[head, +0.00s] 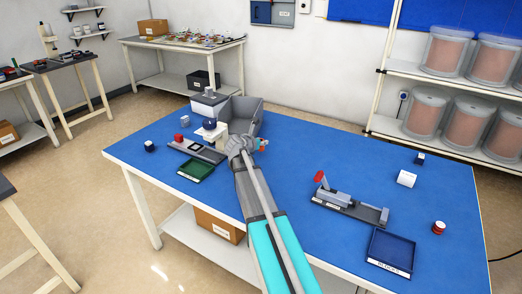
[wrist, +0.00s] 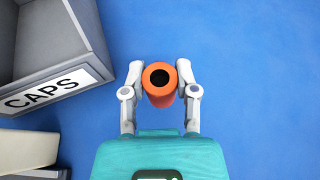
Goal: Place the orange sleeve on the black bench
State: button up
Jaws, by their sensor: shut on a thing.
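The orange sleeve (wrist: 161,98) is a hollow cylinder with a dark bore, seen nearly end-on in the wrist view. My gripper (wrist: 162,80) is shut on it, one finger on each side, above the blue table. In the head view my gripper (head: 261,144) is beside the grey bin, mostly hidden by my arm, with only a sliver of orange showing. Dark-topped benches stand at the left: one with small items on it (head: 62,61) and a partly cut-off one (head: 6,188). I cannot tell which is the black bench.
The grey bin (head: 247,107), labelled CAPS in the wrist view (wrist: 92,50), is close to my gripper. The blue table (head: 310,150) also holds a green tray (head: 197,170), a grey fixture (head: 340,197) and a dark blue tray (head: 391,252). Floor is open at left.

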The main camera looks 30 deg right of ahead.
aim_at(261, 150)
jog(key=shift+f+b, duration=1.05)
jog(key=shift+f, duration=0.35)
jog(key=shift+f, duration=0.1)
jog(key=o, duration=0.8)
jog(key=shift+r, duration=0.25)
jog(key=p+v, duration=0.4)
jog(key=v, duration=0.8)
jog(key=shift+a+f+p, duration=0.1)
jog(key=shift+f+p, duration=0.05)
jog(key=shift+p, duration=0.15)
